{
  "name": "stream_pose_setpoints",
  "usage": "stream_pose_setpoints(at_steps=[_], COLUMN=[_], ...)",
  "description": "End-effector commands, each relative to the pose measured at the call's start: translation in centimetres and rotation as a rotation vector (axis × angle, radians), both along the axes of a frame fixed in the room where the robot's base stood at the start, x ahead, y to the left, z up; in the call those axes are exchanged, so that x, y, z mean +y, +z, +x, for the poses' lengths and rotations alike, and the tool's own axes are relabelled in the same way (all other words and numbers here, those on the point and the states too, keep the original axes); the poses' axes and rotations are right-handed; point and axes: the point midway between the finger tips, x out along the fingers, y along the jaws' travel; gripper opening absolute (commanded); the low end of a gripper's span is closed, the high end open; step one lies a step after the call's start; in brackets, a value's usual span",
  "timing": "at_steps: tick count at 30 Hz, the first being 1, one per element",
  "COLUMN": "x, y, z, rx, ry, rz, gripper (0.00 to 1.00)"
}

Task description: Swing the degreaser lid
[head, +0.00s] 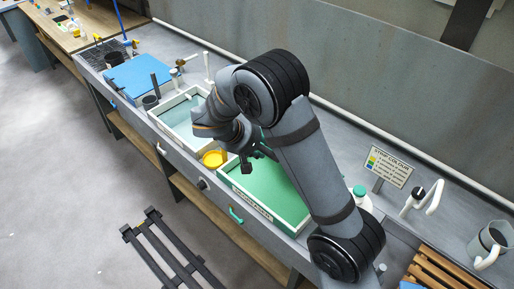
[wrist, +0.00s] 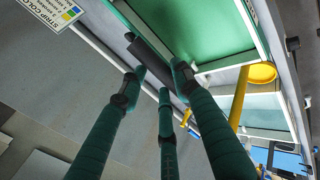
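A green panel with a pale rim (head: 262,185) lies over the right-hand tank, and a label runs along its front edge. The same green panel (wrist: 195,28) shows in the wrist view. A dark bar (wrist: 148,52) lies beside its edge. My gripper (wrist: 160,75) has its three teal fingers around the near end of this bar; whether they press on it is unclear. In the head view my gripper (head: 258,152) is dark and partly hidden by my arm, over the panel's back-left edge.
A yellow round vessel (head: 214,158) stands left of the panel, close to my gripper. An open tank with pale blue liquid (head: 182,118) is further left, then a blue panel (head: 130,76).

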Motion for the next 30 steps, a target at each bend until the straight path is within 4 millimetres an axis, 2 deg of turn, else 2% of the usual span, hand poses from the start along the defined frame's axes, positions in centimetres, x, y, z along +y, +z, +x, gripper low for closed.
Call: stream_pose_setpoints(at_steps=[15, 20, 30], x=[0.2, 0.4, 1.8], y=[0.2, -0.3, -3.5], z=[-0.1, -0.3, -1.6], rx=[-0.001, -0.001, 0.0], ry=[0.002, 0.003, 0.006], rz=[0.001, 0.001, 0.001], gripper=[0.03, 0.03, 0.03])
